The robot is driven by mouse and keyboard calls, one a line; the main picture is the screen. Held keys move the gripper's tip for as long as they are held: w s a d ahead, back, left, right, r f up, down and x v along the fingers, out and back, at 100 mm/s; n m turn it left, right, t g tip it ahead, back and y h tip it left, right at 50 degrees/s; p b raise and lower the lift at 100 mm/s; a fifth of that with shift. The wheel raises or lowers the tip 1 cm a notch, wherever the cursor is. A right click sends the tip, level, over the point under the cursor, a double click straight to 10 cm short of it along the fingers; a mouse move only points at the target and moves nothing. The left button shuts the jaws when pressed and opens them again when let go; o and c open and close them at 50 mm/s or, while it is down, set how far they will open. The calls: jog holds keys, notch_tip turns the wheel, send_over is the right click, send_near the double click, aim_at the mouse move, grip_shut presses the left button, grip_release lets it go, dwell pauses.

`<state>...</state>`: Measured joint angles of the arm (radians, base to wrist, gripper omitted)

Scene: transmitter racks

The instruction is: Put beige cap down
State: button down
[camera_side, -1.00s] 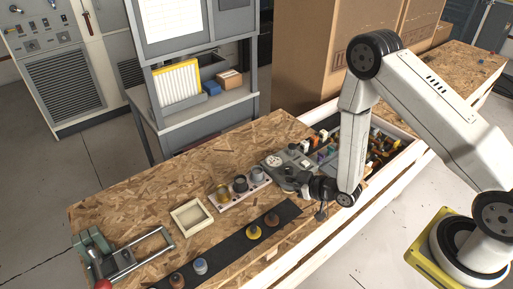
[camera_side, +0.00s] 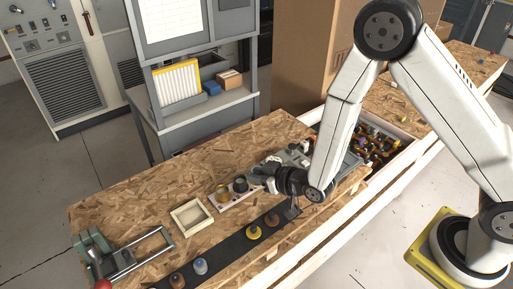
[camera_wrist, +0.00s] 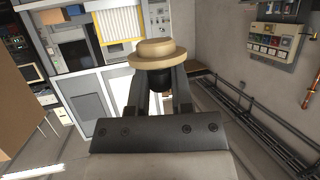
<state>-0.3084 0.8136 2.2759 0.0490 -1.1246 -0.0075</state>
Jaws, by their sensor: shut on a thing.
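The beige cap (camera_wrist: 156,52), a round cap with a wide brim, is between my two fingertips in the wrist view. My gripper (camera_wrist: 160,82) is shut on it, with a dark part below the brim between the fingers. In the side view my gripper (camera_side: 260,173) is held low and sideways at the right end of the pale rack (camera_side: 229,200). I cannot make out the beige cap in the side view. The rack carries a brass cup (camera_side: 222,193) and a dark cup (camera_side: 240,185); its right end is hidden behind my gripper.
A black strip (camera_side: 228,252) along the front holds yellow (camera_side: 254,232), brown (camera_side: 271,219) and pale blue (camera_side: 200,266) caps. A shallow cream tray (camera_side: 178,222) stands left of the rack. A clamp fixture (camera_side: 120,262) is at far left. A parts bin (camera_side: 408,143) lies right.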

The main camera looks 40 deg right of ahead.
jog(key=shift+w, duration=0.15)
jog(key=x, duration=0.9)
send_over(223, 192)
jog(key=shift+s+d+f, duration=0.1)
jog(key=shift+f, duration=1.4)
jog(key=shift+s+f, duration=0.1)
jog(key=shift+f, duration=1.35)
jog(key=shift+w+f, duration=0.3)
jog(key=shift+f, duration=1.5)
jog(key=shift+s+f, duration=0.1)
jog(key=shift+f, duration=0.3)
jog(key=c, duration=0.5)
grip_release()
